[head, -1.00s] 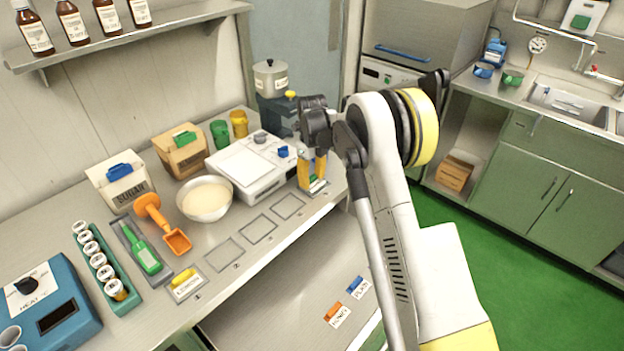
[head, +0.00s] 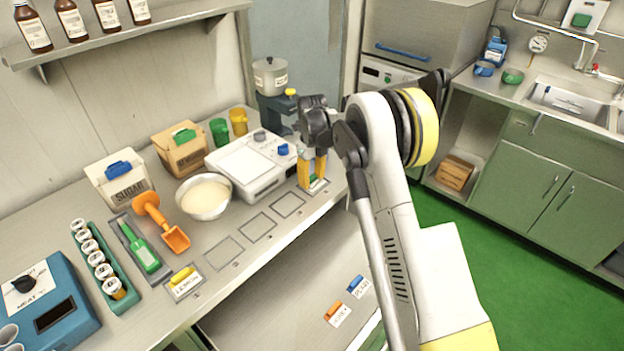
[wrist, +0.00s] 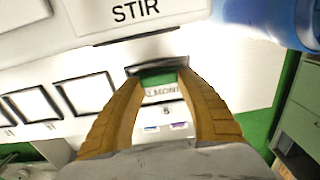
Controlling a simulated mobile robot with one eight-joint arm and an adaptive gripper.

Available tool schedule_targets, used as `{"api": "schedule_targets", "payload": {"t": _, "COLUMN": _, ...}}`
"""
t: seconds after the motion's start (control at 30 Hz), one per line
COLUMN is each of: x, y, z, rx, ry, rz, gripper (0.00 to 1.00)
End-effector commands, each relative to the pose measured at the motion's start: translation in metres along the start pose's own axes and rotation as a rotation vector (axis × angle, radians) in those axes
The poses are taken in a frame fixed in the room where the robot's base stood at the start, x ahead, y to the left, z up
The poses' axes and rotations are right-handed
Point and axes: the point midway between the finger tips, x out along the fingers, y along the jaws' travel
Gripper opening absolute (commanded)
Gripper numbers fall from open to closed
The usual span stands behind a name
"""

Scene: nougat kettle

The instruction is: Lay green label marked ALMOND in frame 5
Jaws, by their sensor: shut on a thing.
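The green label marked ALMOND (wrist: 160,92) is between the two yellow fingers of my gripper (wrist: 158,90) in the wrist view; its green grip is pinched and its white card shows below. In the head view, the label (head: 318,184) is at my gripper (head: 313,182), at the far right end of the row of frames on the counter. Frame 5 (wrist: 158,66) shows its dark far edge just beyond the label, with the number below. The label lies over this frame; I cannot tell whether it touches the counter.
Empty outlined frames (head: 258,226) run left along the counter to a yellow LEMON label (head: 184,281). The white STIR device (head: 250,165) stands close behind my gripper. Orange and blue labels (head: 337,313) lie on a lower surface.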

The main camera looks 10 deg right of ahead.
Motion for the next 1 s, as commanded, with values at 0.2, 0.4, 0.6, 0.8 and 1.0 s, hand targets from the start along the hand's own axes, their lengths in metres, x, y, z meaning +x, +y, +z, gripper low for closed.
{"api": "schedule_targets", "payload": {"t": 0.2, "x": -0.0004, "y": 0.0, "z": 0.0, "rx": 0.0, "ry": 0.0, "rz": 0.0, "gripper": 0.27}}
{"api": "schedule_targets", "payload": {"t": 0.4, "x": -0.0003, "y": 0.0, "z": 0.0, "rx": 0.0, "ry": 0.0, "rz": 0.0, "gripper": 0.67}}
{"api": "schedule_targets", "payload": {"t": 0.6, "x": -0.0003, "y": 0.0, "z": 0.0, "rx": 0.0, "ry": 0.0, "rz": 0.0, "gripper": 0.9}}
{"api": "schedule_targets", "payload": {"t": 0.8, "x": -0.0003, "y": 0.0, "z": 0.0, "rx": 0.0, "ry": 0.0, "rz": 0.0, "gripper": 0.94}}
{"api": "schedule_targets", "payload": {"t": 1.0, "x": -0.0022, "y": 0.0, "z": 0.0, "rx": 0.0, "ry": 0.0, "rz": 0.0, "gripper": 0.94}}
